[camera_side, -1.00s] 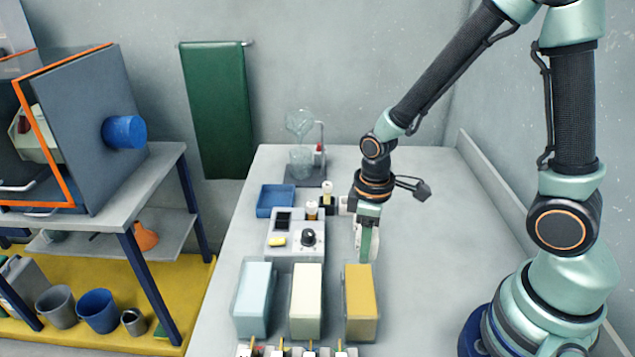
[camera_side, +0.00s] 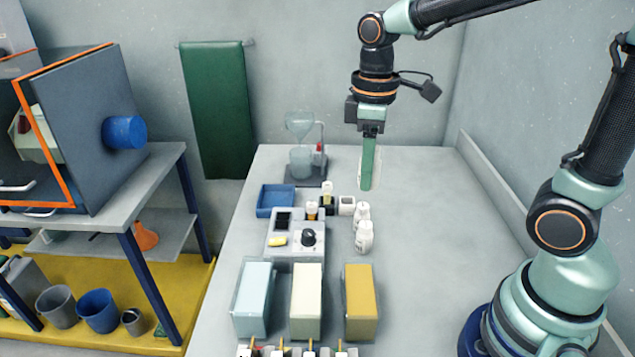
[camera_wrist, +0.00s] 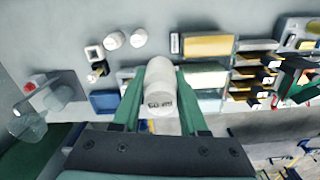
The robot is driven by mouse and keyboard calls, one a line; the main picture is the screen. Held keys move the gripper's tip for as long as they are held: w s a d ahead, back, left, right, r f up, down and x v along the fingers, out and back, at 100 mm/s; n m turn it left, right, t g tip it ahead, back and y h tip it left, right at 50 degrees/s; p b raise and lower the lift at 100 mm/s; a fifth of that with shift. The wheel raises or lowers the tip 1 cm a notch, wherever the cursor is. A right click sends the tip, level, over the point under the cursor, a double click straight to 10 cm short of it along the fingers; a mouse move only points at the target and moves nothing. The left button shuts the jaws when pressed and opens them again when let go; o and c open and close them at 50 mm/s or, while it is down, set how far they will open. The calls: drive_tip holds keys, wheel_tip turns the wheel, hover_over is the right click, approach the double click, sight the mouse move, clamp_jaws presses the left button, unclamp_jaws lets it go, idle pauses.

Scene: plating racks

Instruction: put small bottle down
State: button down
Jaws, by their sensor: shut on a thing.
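My gripper (camera_side: 367,182) is raised above the rear part of the bench, its green fingers pointing down. In the wrist view it is shut on a small white bottle (camera_wrist: 160,88) with dark print on its side. The bottle sits between the two green fingers. In the side view the bottle is mostly hidden behind the near finger. Two other white bottles (camera_side: 364,238) stand on the bench in front of my gripper, beside a small white square holder (camera_side: 346,206). In the wrist view, those bottles (camera_wrist: 113,40) are at upper left.
A blue tray (camera_side: 271,212), a grey device with a knob (camera_side: 309,238) and a glass funnel stand (camera_side: 320,160) are to the left. Pale blue, cream and yellow blocks (camera_side: 359,300) stand at the front. The bench's right side (camera_side: 430,240) is clear.

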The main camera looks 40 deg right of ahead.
drive_tip(key=w+a+r+n, duration=0.1)
drive_tip(key=w+r+n, duration=0.1)
drive_tip(key=w+n, duration=0.4)
drive_tip(key=w+r+n, duration=0.2)
drive_tip(key=w+n, duration=0.1)
drive_tip(key=w, duration=0.5)
drive_tip(key=n, duration=1.3)
hover_over(274, 200)
drive_tip(key=s+a, duration=0.3)
drive_tip(key=s, duration=0.1)
wheel_tip(274, 200, down, 5)
wheel_tip(274, 200, down, 19)
drive_tip(key=shift+f, duration=0.1)
drive_tip(key=c, duration=0.7)
unclamp_jaws()
drive_tip(key=shift+c, duration=0.2)
